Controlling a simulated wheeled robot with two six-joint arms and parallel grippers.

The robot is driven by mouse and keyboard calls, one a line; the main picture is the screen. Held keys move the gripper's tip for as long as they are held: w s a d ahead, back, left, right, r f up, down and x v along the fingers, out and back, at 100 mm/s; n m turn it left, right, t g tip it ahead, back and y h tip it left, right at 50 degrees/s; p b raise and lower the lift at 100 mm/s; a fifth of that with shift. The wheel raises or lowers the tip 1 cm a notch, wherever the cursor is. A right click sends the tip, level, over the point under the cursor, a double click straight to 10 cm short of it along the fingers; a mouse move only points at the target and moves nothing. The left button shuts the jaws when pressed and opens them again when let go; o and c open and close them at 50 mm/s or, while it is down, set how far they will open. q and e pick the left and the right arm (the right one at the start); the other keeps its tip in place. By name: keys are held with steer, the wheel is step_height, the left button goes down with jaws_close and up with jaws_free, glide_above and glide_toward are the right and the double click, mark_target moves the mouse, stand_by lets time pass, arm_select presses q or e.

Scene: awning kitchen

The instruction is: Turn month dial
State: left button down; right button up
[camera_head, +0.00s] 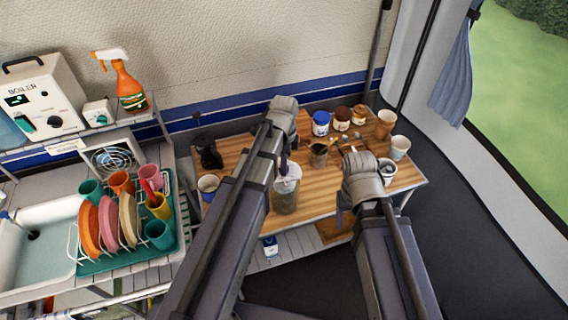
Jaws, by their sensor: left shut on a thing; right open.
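I cannot make out a dial marked with months in the camera_head view. My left gripper (284,158) is over the wooden table, partly hidden behind my own arm. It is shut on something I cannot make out. A clear jar with a pale top (286,198) stands just below it; whether they touch is unclear. My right gripper (343,212) is open near the table's front right, mostly hidden by its wrist. The white boiler box (42,94) at far left has a dark knob and a green knob. A small white box (98,112) beside it also has a green knob.
The wooden table (235,151) holds several jars, cups, a dark metal pitcher (318,155) and a black object (207,152). A dish rack (174,238) with plates and cups stands at left beside the sink (42,230). An orange spray bottle (127,84) stands on the shelf.

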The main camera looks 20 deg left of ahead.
arm_select(q)
steer(key=shift+m, duration=0.6)
steer(key=shift+c, duration=2.4)
jaws_free()
steer(key=shift+r, duration=0.1)
step_height(320, 180, up, 8)
steer(key=p, duration=0.8)
steer(key=shift+f, duration=0.2)
steer(key=shift+f, duration=0.1)
